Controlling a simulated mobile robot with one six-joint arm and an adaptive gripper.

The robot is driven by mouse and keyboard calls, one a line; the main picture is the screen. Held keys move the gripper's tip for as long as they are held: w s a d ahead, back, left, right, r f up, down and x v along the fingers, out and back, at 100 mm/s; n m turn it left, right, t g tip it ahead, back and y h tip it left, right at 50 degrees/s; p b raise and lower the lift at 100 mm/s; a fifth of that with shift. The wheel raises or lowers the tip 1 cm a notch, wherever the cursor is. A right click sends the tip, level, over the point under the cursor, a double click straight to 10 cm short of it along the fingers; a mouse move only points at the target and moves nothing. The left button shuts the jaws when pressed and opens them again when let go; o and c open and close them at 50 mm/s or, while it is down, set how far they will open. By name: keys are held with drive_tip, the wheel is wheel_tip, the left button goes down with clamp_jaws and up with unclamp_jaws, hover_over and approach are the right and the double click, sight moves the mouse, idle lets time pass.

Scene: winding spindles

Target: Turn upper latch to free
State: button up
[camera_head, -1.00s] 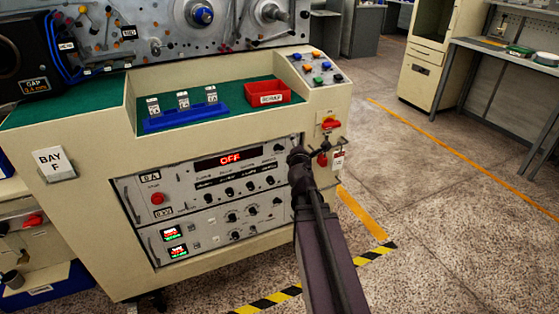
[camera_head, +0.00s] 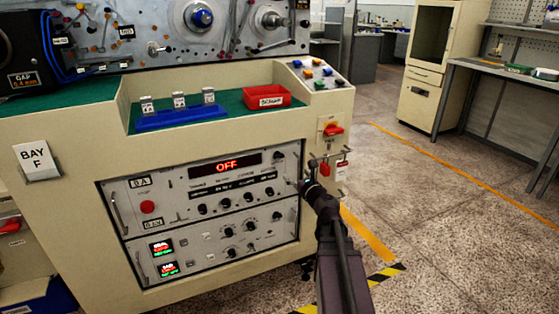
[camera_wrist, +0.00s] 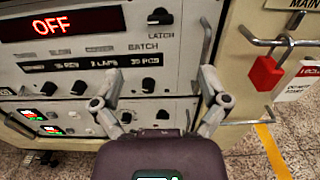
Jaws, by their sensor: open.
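The upper latch is a black knob (camera_wrist: 160,17) above the word LATCH, at the top right of the upper panel in the wrist view. It shows small in the head view (camera_head: 280,156). Its pointer setting is too small to read. My gripper (camera_wrist: 161,76) is open and empty, below the latch knob in the wrist picture and apart from it. In the head view my gripper (camera_head: 310,187) is by the right edge of the panels.
A metal handle (camera_wrist: 206,45) stands just right of the latch. A red padlock (camera_wrist: 265,73) hangs from a bar farther right. A red switch (camera_head: 333,130) is above it. The display (camera_head: 226,166) reads OFF. Open floor lies to the right.

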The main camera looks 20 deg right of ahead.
sight(280, 157)
drive_tip(key=w, duration=1.3)
drive_tip(key=shift+w, duration=0.4)
drive_tip(key=c, duration=1.2)
